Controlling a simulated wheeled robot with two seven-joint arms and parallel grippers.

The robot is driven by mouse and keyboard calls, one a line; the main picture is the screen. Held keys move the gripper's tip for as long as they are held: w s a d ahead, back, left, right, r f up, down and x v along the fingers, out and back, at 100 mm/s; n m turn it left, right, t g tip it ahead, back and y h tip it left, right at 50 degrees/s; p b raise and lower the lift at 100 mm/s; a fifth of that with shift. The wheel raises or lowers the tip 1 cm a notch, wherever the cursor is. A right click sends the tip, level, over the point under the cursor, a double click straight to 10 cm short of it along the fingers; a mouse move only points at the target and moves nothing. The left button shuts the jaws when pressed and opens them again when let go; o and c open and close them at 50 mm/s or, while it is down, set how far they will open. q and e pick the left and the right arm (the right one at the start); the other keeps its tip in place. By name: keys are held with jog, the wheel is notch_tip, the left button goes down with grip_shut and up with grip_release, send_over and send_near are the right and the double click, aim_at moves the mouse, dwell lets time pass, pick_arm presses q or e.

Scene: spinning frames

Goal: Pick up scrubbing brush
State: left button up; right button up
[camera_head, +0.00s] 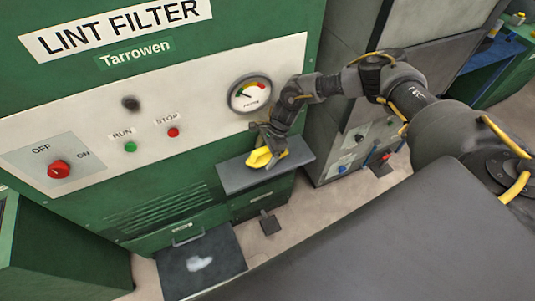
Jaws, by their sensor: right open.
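A yellow object (259,158), which looks like the scrubbing brush, sits on the small dark grey shelf (236,181) on the front of the lint filter. My right gripper (271,151) reaches down from above, directly at the brush's right end. It is open. Its fingers partly cover that end, and I cannot tell whether they touch it. My left gripper is not in view.
The green lint filter (60,110) has a round gauge (250,94), a red OFF/ON knob (59,169) and RUN and STOP buttons close behind the shelf. A grey cabinet (335,125) stands to the right.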

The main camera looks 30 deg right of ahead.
jog(key=c, duration=1.1)
jog(key=shift+r, duration=0.1)
jog(key=shift+c, duration=0.2)
jog(key=shift+r+b, duration=0.5)
jog(key=shift+b, duration=0.1)
jog(key=shift+w+r+b, duration=0.1)
jog(key=shift+r+b, duration=0.45)
jog(key=s+a+r+b, duration=0.4)
jog(key=s+a+r, duration=0.2)
jog(key=s+r, duration=0.4)
jog(key=s, duration=0.2)
jog(key=shift+s+r, duration=0.35)
jog(key=shift+r, duration=0.05)
jog(key=shift+a, duration=0.1)
